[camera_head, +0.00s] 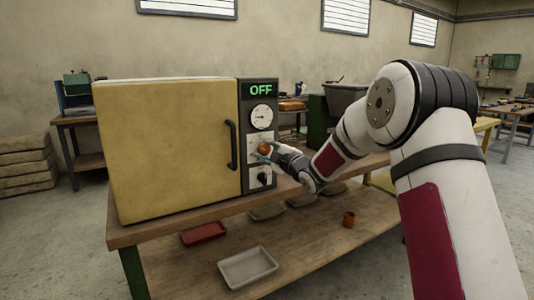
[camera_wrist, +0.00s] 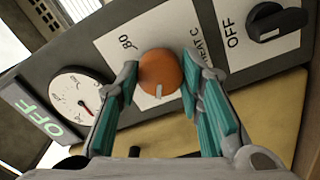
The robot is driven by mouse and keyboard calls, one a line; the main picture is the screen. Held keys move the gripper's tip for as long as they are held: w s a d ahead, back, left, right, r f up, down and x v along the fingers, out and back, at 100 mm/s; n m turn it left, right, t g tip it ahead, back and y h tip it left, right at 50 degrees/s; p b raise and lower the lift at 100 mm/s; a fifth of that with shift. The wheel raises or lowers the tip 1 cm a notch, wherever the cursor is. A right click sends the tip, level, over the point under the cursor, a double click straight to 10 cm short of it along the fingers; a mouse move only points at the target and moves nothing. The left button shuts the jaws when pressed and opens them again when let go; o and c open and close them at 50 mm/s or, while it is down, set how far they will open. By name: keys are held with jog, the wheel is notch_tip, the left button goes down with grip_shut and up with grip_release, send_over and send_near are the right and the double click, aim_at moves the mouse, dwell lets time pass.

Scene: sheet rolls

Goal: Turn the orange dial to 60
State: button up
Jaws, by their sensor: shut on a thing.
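The orange dial (camera_head: 264,148) is on the control panel of a yellow oven (camera_head: 170,150), between a round gauge above and a black knob below. In the wrist view the orange dial (camera_wrist: 160,73) has a white mark near its lower edge, on a white plate reading "80" and "HEAT C". My gripper (camera_head: 268,152) is at the panel with its teal-lined fingers on either side of the dial, shut on it. The fingers also show in the wrist view (camera_wrist: 160,78). The other scale numbers are hidden.
The black knob (camera_wrist: 276,22) points near "OFF". The gauge (camera_wrist: 80,97) has a red needle. A green display (camera_head: 261,90) reads OFF. The oven's black handle (camera_head: 231,145) stands out left of the panel. The oven stands on a wooden bench (camera_head: 125,233) with trays below.

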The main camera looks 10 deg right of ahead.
jog(key=m, duration=0.5)
jog(key=shift+d+f+m+p, duration=0.1)
jog(key=shift+m+p, duration=0.2)
jog(key=shift+p, duration=0.05)
jog(key=m+p, duration=0.2)
jog(key=m, duration=0.4)
jog(key=shift+f+m, duration=0.1)
jog(key=shift+m, duration=0.2)
jog(key=o, duration=1.2)
jog(key=shift+c, duration=0.2)
jog(key=shift+s, duration=0.1)
jog(key=v, duration=1.1)
jog(key=shift+s, duration=0.4)
